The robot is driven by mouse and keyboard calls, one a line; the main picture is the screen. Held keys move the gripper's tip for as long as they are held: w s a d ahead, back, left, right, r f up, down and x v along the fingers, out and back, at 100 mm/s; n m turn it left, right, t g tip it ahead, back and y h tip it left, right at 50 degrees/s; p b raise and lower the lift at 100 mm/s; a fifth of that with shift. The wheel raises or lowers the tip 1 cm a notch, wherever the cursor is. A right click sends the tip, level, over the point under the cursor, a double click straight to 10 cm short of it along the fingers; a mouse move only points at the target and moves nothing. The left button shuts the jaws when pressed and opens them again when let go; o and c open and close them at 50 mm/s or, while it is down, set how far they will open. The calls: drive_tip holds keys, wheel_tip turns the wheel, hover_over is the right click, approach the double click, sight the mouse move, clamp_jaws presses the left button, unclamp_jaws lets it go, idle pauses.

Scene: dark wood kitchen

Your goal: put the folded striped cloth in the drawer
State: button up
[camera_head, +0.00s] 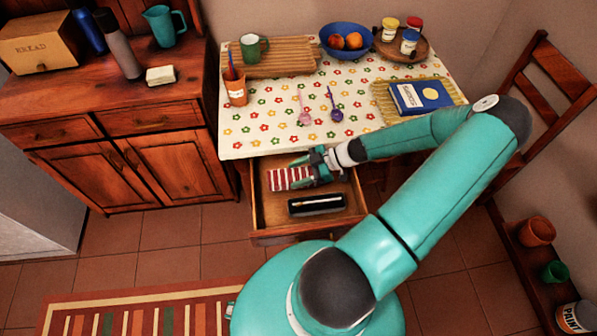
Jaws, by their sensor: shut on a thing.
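The folded cloth (287,179) has red and white stripes. It is at the left back of the open drawer (262,222) under the table, within the drawer's outline. My gripper (312,172) reaches in from the right and is shut on the cloth's right end. The fingertips are small and partly hide that end. I cannot tell whether the cloth touches the drawer floor. A black case (317,204) lies in the front part of the drawer, in front of the cloth.
The table (270,140) above the drawer has a flowered cloth, two spoons, an orange cup (236,92), a blue book (421,96) and a blue bowl (346,40). A wooden chair (548,85) stands at right. A cabinet (120,130) stands at left.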

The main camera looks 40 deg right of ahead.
drive_tip(key=shift+f, duration=0.45)
drive_tip(key=o, duration=1)
drive_tip(key=shift+r, duration=0.1)
